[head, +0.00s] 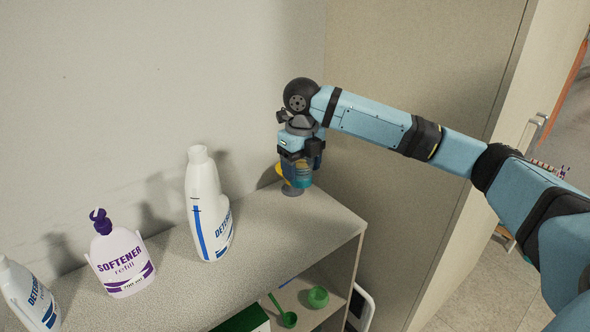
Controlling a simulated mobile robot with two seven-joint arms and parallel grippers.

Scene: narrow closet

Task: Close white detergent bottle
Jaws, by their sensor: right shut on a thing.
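A tall white detergent bottle (208,214) with blue lettering and a blue stripe stands upright on the shelf top, left of my right gripper. Its narrow white neck points up; I cannot tell whether a cap is on it. A second white detergent bottle (28,296) is cut off at the left edge. My right gripper (296,182) points down at the back right of the shelf top, well apart from both bottles. It is shut on a small blue and yellow object (285,175), mostly hidden by the fingers, so its shape is unclear. My left gripper is not in view.
A white softener bottle (120,262) with a purple pump top stands between the detergent bottles. The shelf top (280,228) is clear between the tall bottle and my gripper. Green items (317,297) lie on the lower shelf. A wall and side panel close in behind.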

